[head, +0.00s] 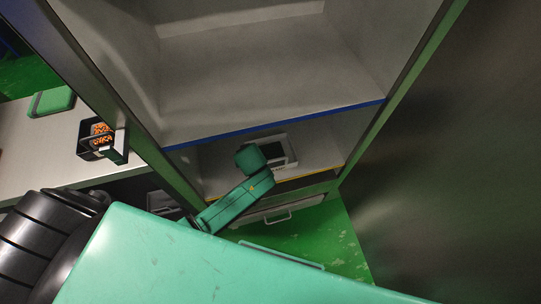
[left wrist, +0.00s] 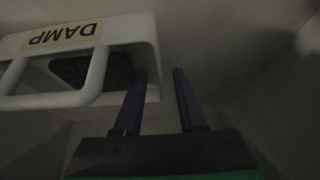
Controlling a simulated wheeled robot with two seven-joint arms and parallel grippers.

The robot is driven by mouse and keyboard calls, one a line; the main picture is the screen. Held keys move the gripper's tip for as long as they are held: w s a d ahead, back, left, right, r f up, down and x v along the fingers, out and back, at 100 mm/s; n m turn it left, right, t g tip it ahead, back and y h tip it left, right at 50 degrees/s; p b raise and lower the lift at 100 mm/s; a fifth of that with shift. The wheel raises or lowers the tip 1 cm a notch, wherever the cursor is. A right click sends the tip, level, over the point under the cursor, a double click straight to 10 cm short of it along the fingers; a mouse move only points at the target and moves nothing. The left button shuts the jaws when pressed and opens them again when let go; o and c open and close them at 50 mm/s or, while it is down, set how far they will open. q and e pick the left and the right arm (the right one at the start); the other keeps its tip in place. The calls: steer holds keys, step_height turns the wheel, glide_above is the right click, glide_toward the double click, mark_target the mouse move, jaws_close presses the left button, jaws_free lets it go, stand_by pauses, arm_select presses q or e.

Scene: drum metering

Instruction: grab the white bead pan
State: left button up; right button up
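A white pan (left wrist: 150,42) with a handle frame and an upside-down "DAMP" label (left wrist: 62,34) is at the left of the left wrist view, with dark contents inside. A white pan (head: 291,149) with a dark inside also shows on the lower shelf in the head view, partly behind my green arm. My left gripper (left wrist: 160,75) is open, with two dark fingers apart. Its left finger overlaps the pan's right side in the picture; I cannot tell whether they touch. My right gripper is not in view.
The lower shelf (head: 318,153) lies under a blue-edged shelf (head: 270,125). A bench (head: 45,150) at left holds a black container (head: 85,153) of orange beads and a green block (head: 52,102). A handled front (head: 265,218) is below the lower shelf. A dark panel (head: 455,150) stands at right.

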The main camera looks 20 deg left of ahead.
arm_select(q)
jaws_close()
steer(key=shift+r, duration=0.1)
stand_by(1.2)
